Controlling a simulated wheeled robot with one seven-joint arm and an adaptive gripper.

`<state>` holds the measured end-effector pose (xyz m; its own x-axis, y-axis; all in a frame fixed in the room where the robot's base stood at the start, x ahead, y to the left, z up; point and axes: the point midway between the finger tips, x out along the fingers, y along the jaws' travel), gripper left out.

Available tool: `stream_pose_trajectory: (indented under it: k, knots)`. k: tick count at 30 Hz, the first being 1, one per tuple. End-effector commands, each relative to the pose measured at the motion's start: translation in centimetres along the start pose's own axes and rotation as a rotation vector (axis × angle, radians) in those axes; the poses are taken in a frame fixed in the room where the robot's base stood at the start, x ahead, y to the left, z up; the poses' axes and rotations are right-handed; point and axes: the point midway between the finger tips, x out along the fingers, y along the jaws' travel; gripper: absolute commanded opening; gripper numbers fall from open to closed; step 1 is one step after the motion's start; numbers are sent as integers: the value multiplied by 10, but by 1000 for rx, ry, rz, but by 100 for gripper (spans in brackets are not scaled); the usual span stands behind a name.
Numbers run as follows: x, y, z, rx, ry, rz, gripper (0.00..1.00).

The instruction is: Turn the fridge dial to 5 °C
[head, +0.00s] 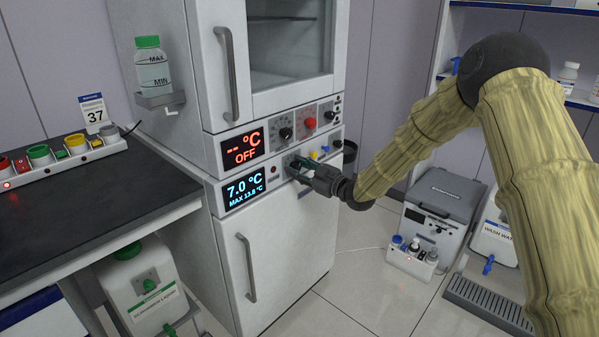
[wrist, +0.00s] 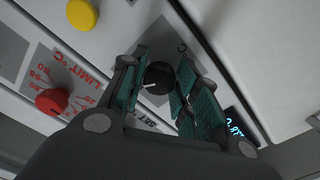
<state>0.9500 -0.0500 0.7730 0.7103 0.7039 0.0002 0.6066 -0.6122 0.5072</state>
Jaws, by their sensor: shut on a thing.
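The fridge (head: 290,250) is the lower unit of a stacked pair. Its blue display (head: 245,189) reads 7.0 °C, with MAX 13.8 °C below. In the wrist view, the black fridge dial (wrist: 159,77) with a white pointer mark sits between the green-padded fingers of my gripper (wrist: 160,85). My gripper is shut on the dial. In the head view, my gripper (head: 303,170) reaches the lower panel from the right and hides the dial. Only part of the dial's scale shows in the wrist view, and its set value cannot be read.
The upper unit's red display (head: 243,149) reads OFF. Beside it are a black knob (head: 286,133) and a red knob (head: 309,123); the red knob also shows in the wrist view (wrist: 52,101). A yellow button (wrist: 81,14) is near my gripper. A dark bench (head: 80,190) stands left.

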Motion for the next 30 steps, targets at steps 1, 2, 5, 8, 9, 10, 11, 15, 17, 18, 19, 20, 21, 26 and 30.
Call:
stream_pose_trajectory:
  k: [1, 2, 5, 8, 9, 10, 11, 15, 17, 18, 19, 20, 21, 26, 30]
  knots:
    - [0, -2, 2, -45, -1, -3, 7]
    - [0, -2, 2, -72, -1, -2, 7]
    - [0, -2, 2, -161, -2, -2, 7]
    - [0, -2, 2, -244, -1, -3, 7]
    - [0, -2, 2, -274, -2, -3, 7]
    - [0, -2, 2, -296, -2, -2, 7]
    - [0, -2, 2, -316, -1, -2, 7]
    - [0, -1, 2, -399, -1, -2, 7]
    - [0, -1, 2, -429, -1, -3, 7]
    - [0, -1, 2, -444, -1, -3, 7]
    - [0, -1, 1, -455, -1, -2, 7]
    - [0, 0, 1, -466, -1, -2, 7]
    - [0, 0, 1, -477, -1, -1, 7]
    - [0, 0, 1, -506, -1, -1, 7]
    - [0, 0, 1, -515, -1, -1, 7]
